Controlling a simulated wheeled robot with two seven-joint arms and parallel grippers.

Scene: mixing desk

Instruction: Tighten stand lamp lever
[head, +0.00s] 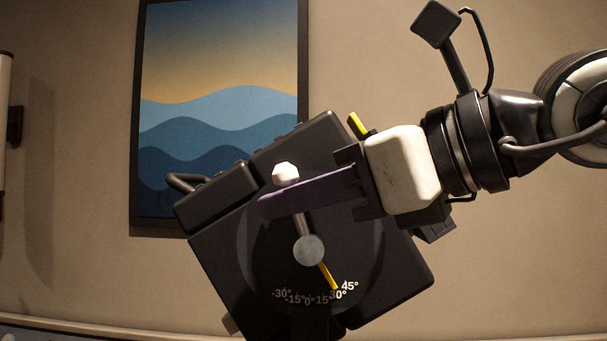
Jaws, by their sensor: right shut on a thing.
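The black stand lamp head (400,285) is tilted in front of the wall. Its side carries a dial marked from -30° to 45°, with a yellow pointer (328,275) near the 30° mark. The lever (302,224) rises from a grey round hub (309,250) and ends in a white knob (285,172). My right gripper (272,205) reaches in from the right. Its purple finger lies across the lever just below the knob, and it is shut on the lever. The finger hides part of the lever's rod. My left gripper is out of view.
A framed wave picture (215,60) hangs on the beige wall behind the lamp. A dark bracket with a pale panel is at the far left edge. The space left of the lamp looks clear.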

